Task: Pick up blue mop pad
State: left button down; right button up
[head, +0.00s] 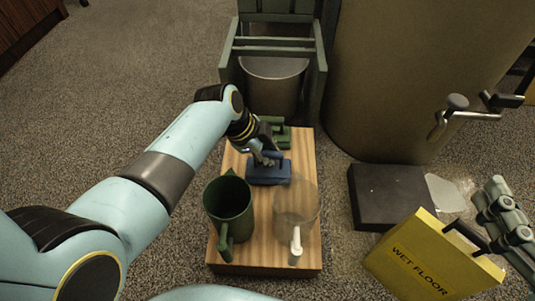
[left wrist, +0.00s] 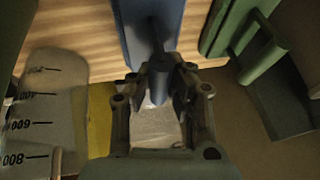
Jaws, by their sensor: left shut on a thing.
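The blue mop pad (head: 262,178) lies on the wooden board (head: 294,265), in front of a green pad (head: 285,137). It has a raised handle. My left gripper (head: 268,159) reaches down to it from the left and is shut on the handle. In the left wrist view the fingers (left wrist: 160,95) close around the handle of the blue mop pad (left wrist: 142,14), which looks to rest on the wood. The gripper hides part of the pad in the head view.
A green jug (head: 229,207) and a clear measuring jug (head: 295,212) stand near the board's front. A yellow wet floor sign (head: 425,262) and a black block (head: 387,195) are at right. A large tan cylinder (head: 420,75) and a green frame (head: 322,70) stand behind.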

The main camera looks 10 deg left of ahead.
pick_arm(q)
notch_tip(320, 180, up, 3)
jog(key=shift+w+f+p, duration=0.1)
jog(key=shift+f+p, duration=0.05)
jog(key=shift+p, duration=0.65)
notch_tip(320, 180, up, 3)
jog(key=shift+f+p, duration=0.15)
jog(key=shift+p, duration=0.8)
jog(key=shift+r+p, duration=0.3)
jog(key=shift+r, duration=0.15)
jog(key=shift+r+p, duration=0.5)
jog(key=shift+r, duration=0.25)
jog(key=shift+r+p, duration=0.55)
jog(key=shift+r, duration=0.2)
pick_arm(e)
jog(key=s+d+f+m+g+h, duration=0.1)
jog(key=s+d+f+g, duration=0.1)
jog(key=s+f+g, duration=0.5)
jog(key=shift+s+f+g+h, duration=0.2)
jog(key=shift+f+g+h, duration=0.1)
jog(key=shift+g, duration=1.9)
